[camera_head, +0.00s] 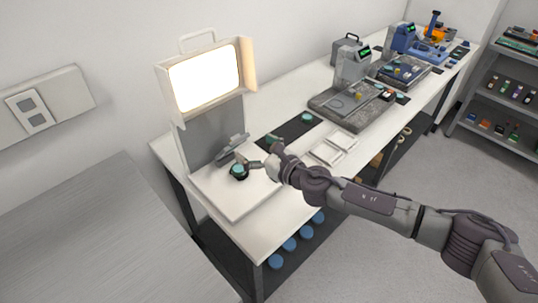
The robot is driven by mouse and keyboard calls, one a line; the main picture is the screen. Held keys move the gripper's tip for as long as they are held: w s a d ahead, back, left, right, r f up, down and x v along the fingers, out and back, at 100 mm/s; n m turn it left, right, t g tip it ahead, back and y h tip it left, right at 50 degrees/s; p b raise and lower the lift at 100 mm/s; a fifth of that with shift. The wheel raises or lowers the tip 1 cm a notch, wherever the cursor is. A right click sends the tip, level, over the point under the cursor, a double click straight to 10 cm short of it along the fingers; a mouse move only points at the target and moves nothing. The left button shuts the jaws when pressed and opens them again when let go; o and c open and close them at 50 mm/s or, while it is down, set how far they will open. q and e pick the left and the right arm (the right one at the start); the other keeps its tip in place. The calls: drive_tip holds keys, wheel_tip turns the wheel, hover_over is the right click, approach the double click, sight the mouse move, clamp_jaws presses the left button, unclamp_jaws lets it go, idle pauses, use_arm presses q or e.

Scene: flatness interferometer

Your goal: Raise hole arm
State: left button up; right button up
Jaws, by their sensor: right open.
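The interferometer stands at the near end of the bench, with a white base (240,201), a grey upright panel (212,135) and a lit lamp box (205,82) on top. A small grey arm (231,149), which looks like the hole arm, sticks out at a slant from the foot of the panel. A dark round piece with a teal top (239,171) sits on the base just in front of it. My right gripper (263,156) is open just right of both, its fingers pointing left. I cannot tell whether a fingertip touches either. My left gripper is out of view.
A dark mat with a teal disc (307,117) and white trays (333,148) lie right of the interferometer. Other instruments (353,65) stand farther along the bench. A grey metal table (95,240) is at the lower left, and a shelf (505,95) at the right.

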drive_tip(key=v, duration=0.6)
drive_tip(key=shift+s+d+r, duration=0.15)
drive_tip(key=shift+s+d, duration=0.1)
